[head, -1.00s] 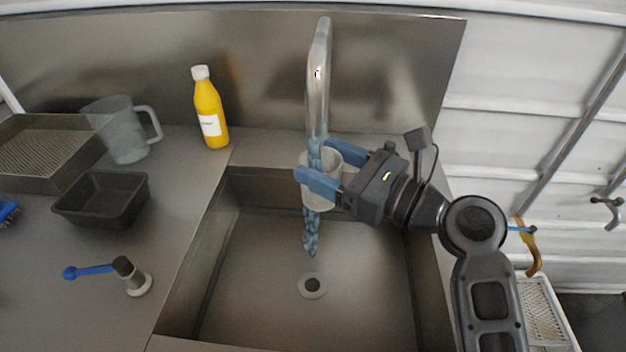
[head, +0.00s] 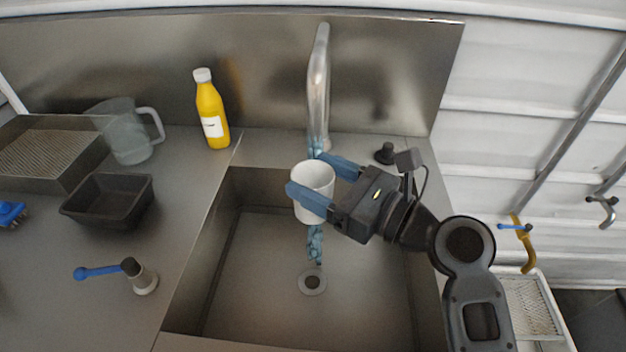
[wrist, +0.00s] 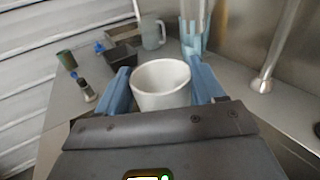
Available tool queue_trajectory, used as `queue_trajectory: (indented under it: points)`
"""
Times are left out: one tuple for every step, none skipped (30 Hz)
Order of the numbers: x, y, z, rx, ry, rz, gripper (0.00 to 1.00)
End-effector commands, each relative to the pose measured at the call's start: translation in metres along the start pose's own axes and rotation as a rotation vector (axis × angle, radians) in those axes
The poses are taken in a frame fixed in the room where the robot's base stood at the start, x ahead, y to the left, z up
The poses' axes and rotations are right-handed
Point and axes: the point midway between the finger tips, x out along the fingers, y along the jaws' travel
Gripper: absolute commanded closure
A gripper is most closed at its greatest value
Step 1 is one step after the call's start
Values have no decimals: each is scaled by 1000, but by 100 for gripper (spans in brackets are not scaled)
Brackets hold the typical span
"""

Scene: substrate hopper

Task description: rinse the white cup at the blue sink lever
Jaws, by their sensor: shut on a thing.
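The white cup (head: 314,178) is upright above the sink basin, in front of the faucet. My gripper (head: 322,181) is shut on it, one blue finger on each side. In the wrist view the cup (wrist: 161,85) sits between both fingers, and its visible inside looks empty. Bluish water (head: 315,243) shows behind and below the cup, running down toward the drain (head: 312,282); in the wrist view the stream (wrist: 192,38) falls beyond the cup. The blue sink lever (head: 98,271) stands on the counter left of the basin, its handle pointing left.
A yellow bottle (head: 211,112), clear jug (head: 128,132), black tray (head: 108,200) and metal tray (head: 75,160) stand on the left counter. The faucet (head: 318,90) rises behind the cup. A dark knob (head: 386,153) sits behind my gripper. The basin (head: 260,300) is otherwise clear.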

Motion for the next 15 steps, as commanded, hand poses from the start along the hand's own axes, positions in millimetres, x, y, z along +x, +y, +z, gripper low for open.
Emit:
queue_trajectory:
  points:
    - [-2, 4, 2, 1, 1, 0, 63]
    - [-4, 5, 2, 1, 1, 0, 63]
    - [-5, 8, 2, 1, 1, 0, 63]
    - [-6, 9, 2, 1, 1, 0, 63]
    - [-8, 11, 2, 2, 1, 0, 63]
    - [-9, 14, 2, 2, 1, 0, 63]
    - [-10, 15, 2, 1, 1, 0, 63]
    - [-12, 17, 2, 1, 1, -1, 63]
    - [-13, 19, 2, 0, 0, -1, 63]
    - [-15, 21, 2, 0, 1, -1, 63]
    - [-16, 23, 2, 1, 1, -1, 63]
    - [-18, 25, 2, 1, 1, -1, 63]
    - [-19, 27, 3, 1, 0, -1, 63]
    - [-20, 29, 2, 2, 0, 0, 63]
    - [-22, 31, 2, 2, 0, 0, 63]
